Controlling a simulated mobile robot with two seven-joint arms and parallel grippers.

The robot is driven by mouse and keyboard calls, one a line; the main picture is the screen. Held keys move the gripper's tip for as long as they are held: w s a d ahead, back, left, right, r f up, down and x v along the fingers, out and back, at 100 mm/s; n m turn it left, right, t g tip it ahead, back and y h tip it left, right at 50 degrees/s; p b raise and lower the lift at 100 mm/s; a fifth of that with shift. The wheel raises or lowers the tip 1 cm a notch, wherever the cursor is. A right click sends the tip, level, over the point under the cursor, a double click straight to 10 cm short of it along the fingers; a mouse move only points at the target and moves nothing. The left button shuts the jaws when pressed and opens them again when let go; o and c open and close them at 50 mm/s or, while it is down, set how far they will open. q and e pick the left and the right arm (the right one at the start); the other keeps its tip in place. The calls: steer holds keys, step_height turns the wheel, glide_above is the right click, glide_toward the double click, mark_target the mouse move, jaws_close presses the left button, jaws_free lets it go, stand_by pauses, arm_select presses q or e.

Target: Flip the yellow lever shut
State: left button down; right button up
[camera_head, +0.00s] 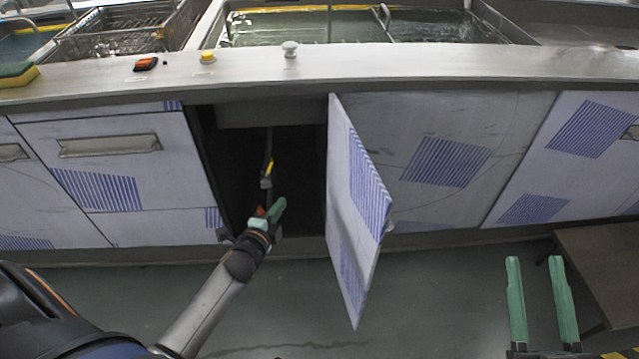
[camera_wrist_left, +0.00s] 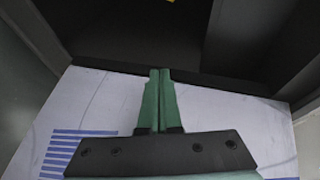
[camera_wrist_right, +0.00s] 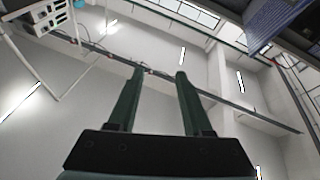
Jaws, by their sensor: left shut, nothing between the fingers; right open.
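The yellow lever (camera_head: 269,167) is inside the dark open cabinet, on a thin vertical pipe. A small yellow bit of it shows at the top edge of the left wrist view (camera_wrist_left: 170,1). My left gripper (camera_head: 279,206) is at the cabinet opening, below the lever and apart from it. Its green fingers are pressed together with nothing between them, as the left wrist view shows (camera_wrist_left: 160,72). My right gripper (camera_head: 534,260) is open and empty, low at the right, away from the cabinet. Its spread fingers point up toward the ceiling in the right wrist view (camera_wrist_right: 160,72).
The cabinet door (camera_head: 355,210) stands open to the right of the opening. The counter (camera_head: 400,62) above carries a red switch (camera_head: 146,64), a yellow knob (camera_head: 207,57) and a white knob (camera_head: 290,48). A brown table (camera_head: 600,265) stands at the lower right.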

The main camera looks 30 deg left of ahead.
arm_select(q)
steer(key=w+a+f+m+t+y+b, duration=0.1)
steer(key=w+a+f+m+b, duration=0.3)
steer(key=b, duration=0.4)
steer(key=shift+w+a+f+m+t, duration=0.15)
steer(key=shift+w+a+m+t, duration=0.3)
steer(key=shift+w, duration=0.65)
arm_select(e)
steer(key=s+a+r+n+t+y, duration=0.1)
steer(key=s+r+n+y, duration=0.1)
steer(key=s+n+y, duration=0.2)
steer(key=s+y, duration=0.2)
steer(key=shift+r+n+t+y, duration=0.15)
steer(key=shift+n+t+y, duration=0.15)
steer(key=shift+n, duration=0.1)
steer(key=shift+w+a, duration=0.15)
